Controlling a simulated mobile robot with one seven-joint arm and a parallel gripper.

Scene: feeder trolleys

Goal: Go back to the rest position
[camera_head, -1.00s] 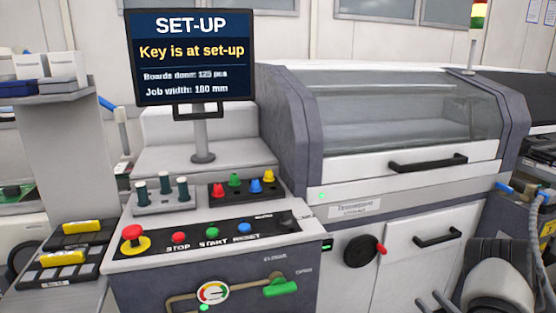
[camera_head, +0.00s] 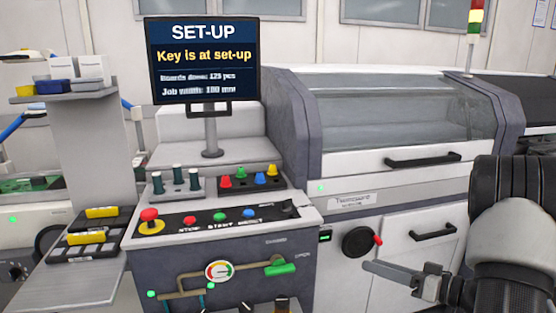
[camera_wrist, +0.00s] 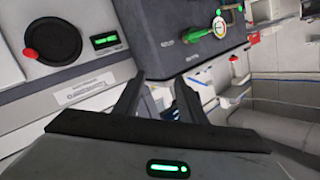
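My gripper (camera_head: 385,275) is low at the right in the head view, in front of the machine's lower white doors. In the wrist view my gripper's two dark fingers (camera_wrist: 157,95) stand apart with nothing between them. No part is held. The black handwheel (camera_head: 358,242) with its red handle is on the machine front, just behind and above the gripper in the head view. The handwheel (camera_wrist: 52,35) and the green display (camera_wrist: 106,41) also show at the upper left in the wrist view.
The control desk (camera_head: 290,212) with buttons, pegs and a gauge (camera_head: 218,271) stands to the left. The screen (camera_head: 203,60) reads "Key is at set-up". The hooded machine's glass lid (camera_head: 390,118) is down. A shelf (camera_head: 68,97) with boxes is at the far left.

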